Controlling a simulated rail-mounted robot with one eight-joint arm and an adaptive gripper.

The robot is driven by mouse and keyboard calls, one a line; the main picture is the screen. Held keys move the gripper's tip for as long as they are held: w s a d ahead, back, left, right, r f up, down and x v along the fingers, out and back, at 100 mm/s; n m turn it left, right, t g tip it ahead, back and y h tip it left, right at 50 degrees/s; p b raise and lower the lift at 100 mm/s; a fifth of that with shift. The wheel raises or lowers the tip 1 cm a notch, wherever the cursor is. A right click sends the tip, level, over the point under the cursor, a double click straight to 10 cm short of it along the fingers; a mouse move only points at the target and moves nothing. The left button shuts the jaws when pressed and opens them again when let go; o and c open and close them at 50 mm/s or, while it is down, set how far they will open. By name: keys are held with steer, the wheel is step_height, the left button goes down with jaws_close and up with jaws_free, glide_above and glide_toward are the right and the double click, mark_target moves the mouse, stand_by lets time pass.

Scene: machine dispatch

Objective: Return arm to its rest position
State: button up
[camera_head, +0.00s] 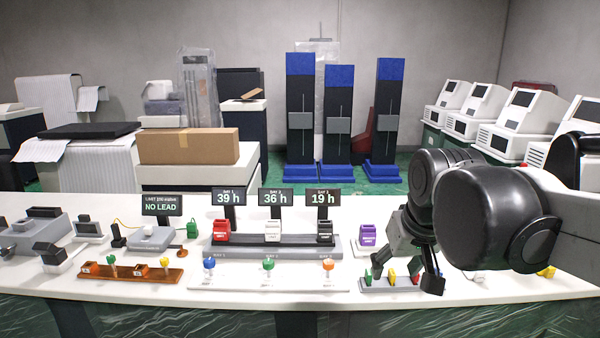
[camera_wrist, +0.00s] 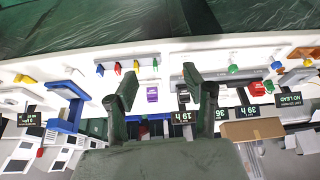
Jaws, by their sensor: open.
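My gripper (camera_head: 406,272) hangs from my arm at the right of the head view, fingers pointing down and spread apart. It appears in front of or over a small grey rack (camera_head: 372,286) with yellow, red and green upright pieces, which it partly hides. In the wrist view, which shows the scene upside down, my gripper (camera_wrist: 160,84) is open with nothing between its fingers. A purple block (camera_wrist: 152,95) shows past the gap and also stands left of the gripper in the head view (camera_head: 367,232). I cannot tell the exact height above the table.
The white table (camera_head: 130,305) holds a grey bay rack (camera_head: 285,253) with red, white and black units under hour signs. A white strip (camera_head: 235,281) with coloured knobs and an orange-brown rack (camera_head: 135,273) lie in front. A blue frame (camera_wrist: 68,104) shows in the wrist view.

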steer(key=s+d+f+t, duration=0.2)
steer(key=s+f, duration=0.4)
steer(key=s, duration=0.6)
steer(key=shift+d+f+m, duration=0.15)
steer(key=shift+f+m, duration=0.25)
